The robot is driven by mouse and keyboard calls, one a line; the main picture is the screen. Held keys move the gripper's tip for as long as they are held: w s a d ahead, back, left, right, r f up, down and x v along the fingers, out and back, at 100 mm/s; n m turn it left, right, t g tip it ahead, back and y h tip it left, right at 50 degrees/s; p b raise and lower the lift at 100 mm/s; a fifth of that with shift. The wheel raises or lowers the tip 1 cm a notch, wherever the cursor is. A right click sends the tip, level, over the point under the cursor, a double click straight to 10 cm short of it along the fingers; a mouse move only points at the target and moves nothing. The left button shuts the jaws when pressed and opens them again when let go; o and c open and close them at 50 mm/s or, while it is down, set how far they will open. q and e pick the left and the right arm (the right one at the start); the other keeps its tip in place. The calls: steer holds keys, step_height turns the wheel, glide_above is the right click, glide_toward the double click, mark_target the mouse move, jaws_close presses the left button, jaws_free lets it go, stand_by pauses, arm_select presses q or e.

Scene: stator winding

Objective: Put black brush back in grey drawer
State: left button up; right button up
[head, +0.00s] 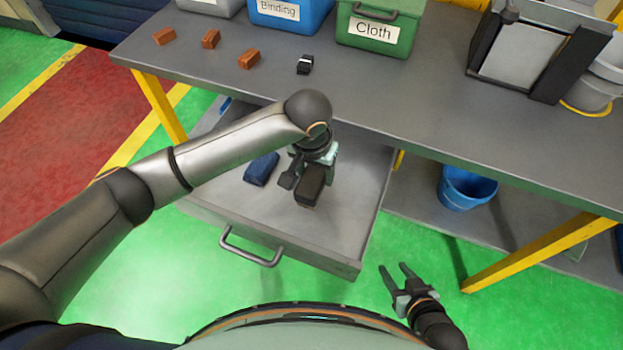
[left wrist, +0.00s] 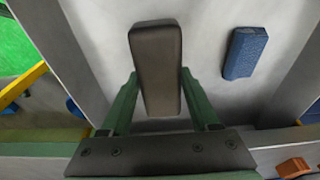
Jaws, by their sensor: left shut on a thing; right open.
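The grey drawer (head: 340,227) is pulled out from under the workbench. My left gripper (head: 300,178) is over the inside of the drawer, shut on the black brush (head: 312,186). The brush also shows between the fingers in the left wrist view (left wrist: 157,70), above the drawer floor; whether it touches the floor I cannot tell. A blue brush or block (head: 262,169) lies in the drawer to the left of it, and at the right in the left wrist view (left wrist: 245,53). My right gripper (head: 395,275) is open and empty, outside the drawer, low at the right.
The workbench top (head: 400,95) carries several brown blocks (head: 211,39), a small black object (head: 304,65), a blue "Binding" bin (head: 290,14) and a green "Cloth" bin (head: 375,28). The drawer handle (head: 250,250) faces me. A blue bucket (head: 466,187) stands on the lower shelf.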

mark_target(312, 179)
arm_select(q)
steer(key=f, duration=0.2)
steer(key=w+f, duration=0.1)
steer(key=shift+a+f, duration=0.35)
steer(key=shift+s+f, duration=0.1)
steer(key=shift+f, duration=0.2)
steer(key=shift+f, duration=0.1)
steer(key=o, duration=1.4)
steer(key=shift+o, duration=0.2)
steer(key=r, duration=0.4)
steer(key=s+r+p, duration=0.1)
steer(key=r, duration=0.7)
steer(key=shift+s+a, duration=0.25)
steer(key=shift+s, duration=0.1)
